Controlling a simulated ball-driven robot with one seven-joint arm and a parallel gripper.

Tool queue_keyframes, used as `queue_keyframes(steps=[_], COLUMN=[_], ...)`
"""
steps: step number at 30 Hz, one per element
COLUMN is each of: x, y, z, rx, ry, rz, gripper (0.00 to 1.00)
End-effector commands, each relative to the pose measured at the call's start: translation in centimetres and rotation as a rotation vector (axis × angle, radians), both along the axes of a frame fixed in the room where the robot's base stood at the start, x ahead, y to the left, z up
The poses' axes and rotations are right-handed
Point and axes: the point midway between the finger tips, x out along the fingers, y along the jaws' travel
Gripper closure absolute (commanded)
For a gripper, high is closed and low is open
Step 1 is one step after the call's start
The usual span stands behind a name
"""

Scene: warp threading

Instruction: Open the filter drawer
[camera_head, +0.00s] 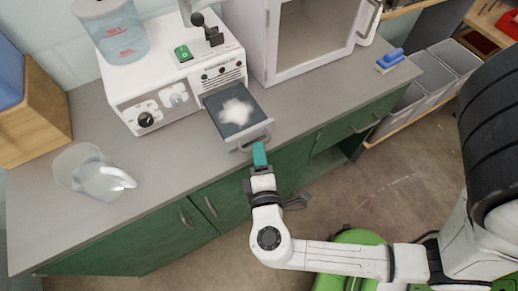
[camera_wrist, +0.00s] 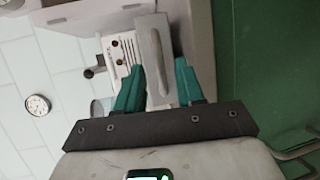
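The filter drawer (camera_head: 213,104) is pulled out from the front of the white machine (camera_head: 160,75), with a clump of white fluff (camera_head: 237,111) inside. Its grey front and handle (camera_head: 253,138) face me. My gripper (camera_head: 259,150) is at the drawer's front, its teal fingers close to the handle. In the wrist view, the two teal fingers (camera_wrist: 160,70) stand apart, one on each side of the grey drawer front (camera_wrist: 154,38). The gripper looks open, with gaps beside the handle; I cannot tell whether either finger touches it.
A white cabinet with a window (camera_head: 312,35) is right of the machine. A blue brush (camera_head: 390,60) lies at the far right. Green cupboard doors (camera_head: 165,240) with handles are below the counter's edge.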

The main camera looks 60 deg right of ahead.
Motion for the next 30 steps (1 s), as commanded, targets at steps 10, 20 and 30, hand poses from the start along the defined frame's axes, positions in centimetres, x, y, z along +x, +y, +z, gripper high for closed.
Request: queue_keyframes(steps=[10, 20, 30], x=[-3.4, -4.4, -4.4], y=[5.2, 6.7, 6.7], z=[1.0, 1.4, 1.4], rx=[0.000, -0.001, -0.001], ry=[0.002, 0.002, 0.002], rz=[0.001, -0.001, 0.000], gripper=[0.62, 0.62, 0.62])
